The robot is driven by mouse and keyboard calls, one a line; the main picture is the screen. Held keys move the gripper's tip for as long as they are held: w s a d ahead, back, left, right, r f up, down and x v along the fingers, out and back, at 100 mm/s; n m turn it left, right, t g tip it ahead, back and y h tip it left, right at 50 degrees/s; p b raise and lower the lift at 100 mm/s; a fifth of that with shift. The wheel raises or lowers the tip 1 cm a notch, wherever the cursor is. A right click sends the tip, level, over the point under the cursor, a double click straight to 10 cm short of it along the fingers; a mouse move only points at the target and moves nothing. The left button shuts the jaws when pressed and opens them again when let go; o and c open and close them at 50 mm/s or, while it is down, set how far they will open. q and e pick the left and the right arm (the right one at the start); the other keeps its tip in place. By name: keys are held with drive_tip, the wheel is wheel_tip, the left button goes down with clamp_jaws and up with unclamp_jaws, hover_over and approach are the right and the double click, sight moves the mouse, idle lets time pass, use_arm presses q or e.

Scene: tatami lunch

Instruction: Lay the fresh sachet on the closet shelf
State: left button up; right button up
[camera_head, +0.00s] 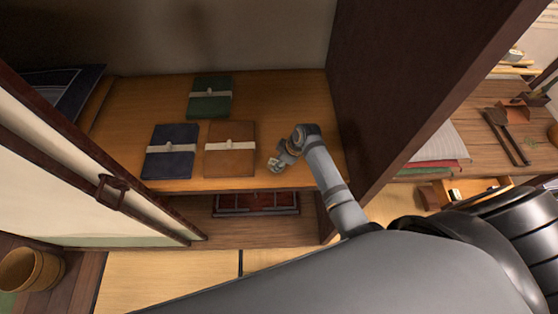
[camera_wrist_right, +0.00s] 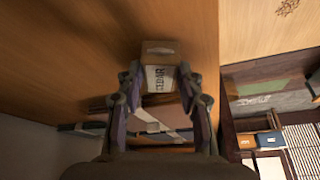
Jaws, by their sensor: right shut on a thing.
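The closet shelf (camera_head: 125,110) is a brown wooden board inside the closet. My right gripper (camera_head: 276,162) is over the shelf's front right part, right of the brown wrapped bundle. In the right wrist view, my right gripper (camera_wrist_right: 160,98) is shut on the sachet (camera_wrist_right: 161,78), a small tan block with a white lettered band. In the head view the sachet is tiny and mostly hidden at the fingertips. I cannot tell whether it touches the shelf. My left gripper is not in view.
Three banded bundles lie on the shelf: green (camera_head: 210,98), dark blue (camera_head: 171,151) and brown (camera_head: 230,148). A dark upright panel (camera_head: 385,80) bounds the shelf on the right. A sliding door (camera_head: 75,165) stands at left. A reddish tray (camera_head: 255,203) sits below the shelf.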

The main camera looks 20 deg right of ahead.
drive_tip(key=shift+f, duration=0.1)
drive_tip(key=o, duration=0.8)
drive_tip(key=shift+o, duration=0.2)
drive_tip(key=v, duration=1.2)
drive_tip(key=shift+b, duration=0.4)
